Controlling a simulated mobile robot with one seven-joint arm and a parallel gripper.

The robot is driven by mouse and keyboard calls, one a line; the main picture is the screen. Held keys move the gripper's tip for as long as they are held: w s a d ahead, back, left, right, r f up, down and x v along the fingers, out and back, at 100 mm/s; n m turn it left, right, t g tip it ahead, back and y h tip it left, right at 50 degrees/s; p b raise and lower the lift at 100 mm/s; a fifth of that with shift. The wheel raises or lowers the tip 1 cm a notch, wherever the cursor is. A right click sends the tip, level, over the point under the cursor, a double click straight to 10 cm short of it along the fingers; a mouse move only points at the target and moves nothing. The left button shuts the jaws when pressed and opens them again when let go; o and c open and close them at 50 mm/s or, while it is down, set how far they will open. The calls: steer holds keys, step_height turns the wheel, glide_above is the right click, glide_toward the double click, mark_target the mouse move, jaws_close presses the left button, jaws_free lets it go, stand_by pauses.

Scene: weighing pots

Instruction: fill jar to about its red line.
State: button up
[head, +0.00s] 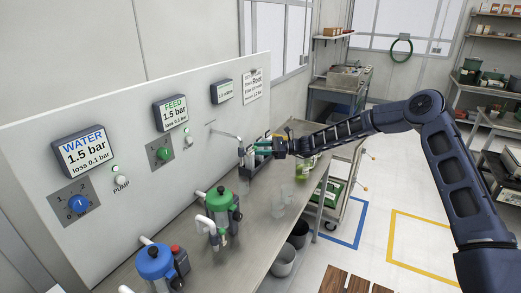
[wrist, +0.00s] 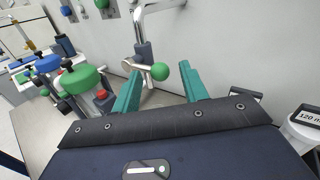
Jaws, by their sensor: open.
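My gripper (head: 262,147) is at the far part of the bench, by a tap with a bent metal spout (head: 228,136). In the wrist view my gripper (wrist: 160,84) has its two teal fingers spread, with nothing held. The tap's lever with a green ball knob (wrist: 159,71) shows between and just beyond the fingertips; I cannot tell whether they touch. Clear vessels, perhaps jars, stand on the bench, one (head: 278,206) nearest and another (head: 302,172) farther back. I cannot make out a red line or a liquid level on them.
The wall panel has a WATER display (head: 84,150), a FEED display (head: 171,112), a blue dial (head: 77,203) and a green dial (head: 160,152). A green-topped unit (head: 220,204) and a blue-topped unit (head: 157,263) stand along the panel. A cart (head: 345,190) stands right of the bench.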

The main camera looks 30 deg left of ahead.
steer(key=shift+r, duration=0.1)
steer(key=c, duration=0.9)
steer(key=shift+r, duration=0.15)
steer(key=shift+o, duration=0.3)
steer(key=shift+a+r+n+t+h, duration=0.1)
steer(key=shift+r+n+t+h, duration=0.4)
steer(key=shift+r+n, duration=0.35)
steer(key=r+n+t, duration=0.1)
steer(key=s+r+n+t+h, duration=0.1)
steer(key=r+n+t, duration=0.1)
steer(key=n, duration=0.1)
steer(key=shift+s+h, duration=0.3)
steer(key=shift+s, duration=0.1)
steer(key=shift+s+r+n+t, duration=0.45)
steer(key=shift+s+n+t, duration=0.05)
steer(key=shift+n+t, duration=0.25)
steer(key=shift+c, duration=0.2)
steer(key=shift+s, duration=0.1)
